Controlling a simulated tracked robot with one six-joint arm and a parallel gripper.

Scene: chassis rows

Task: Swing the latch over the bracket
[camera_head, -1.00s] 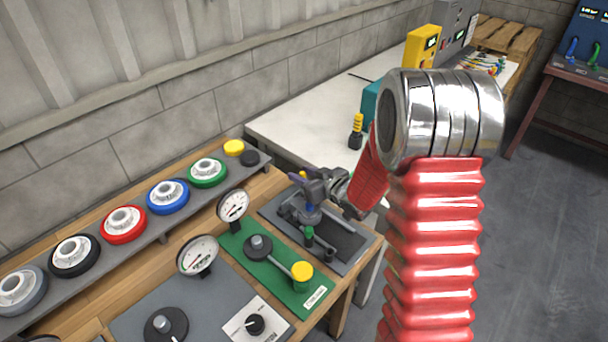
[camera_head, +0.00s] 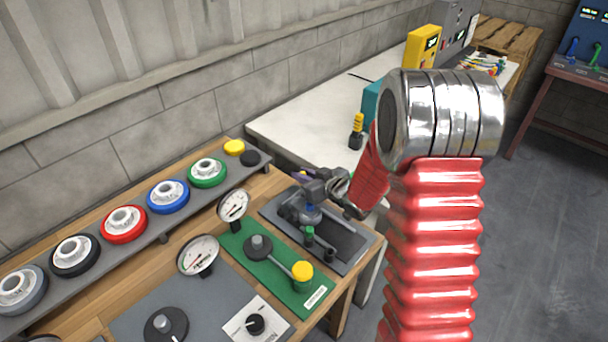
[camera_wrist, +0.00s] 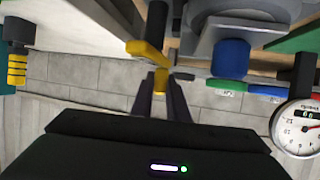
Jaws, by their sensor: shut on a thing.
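My gripper (camera_head: 301,174) hangs over the dark grey fixture plate (camera_head: 354,246) at the right end of the wooden bench. In the wrist view its two dark fingers (camera_wrist: 161,84) are shut on a yellow piece, seemingly the end of the latch (camera_wrist: 143,50). More yellow shows beside a dark post (camera_wrist: 157,20). I cannot tell which part is the bracket. My wrist hides part of the fixture in the head view.
A green panel (camera_head: 232,250) with a black knob and a yellow cap (camera_head: 302,271) adjoins the fixture. Two dial gauges (camera_head: 234,205) stand behind and left. A shelf of coloured wheels (camera_head: 168,196) runs along the back. A white table (camera_head: 300,128) lies beyond.

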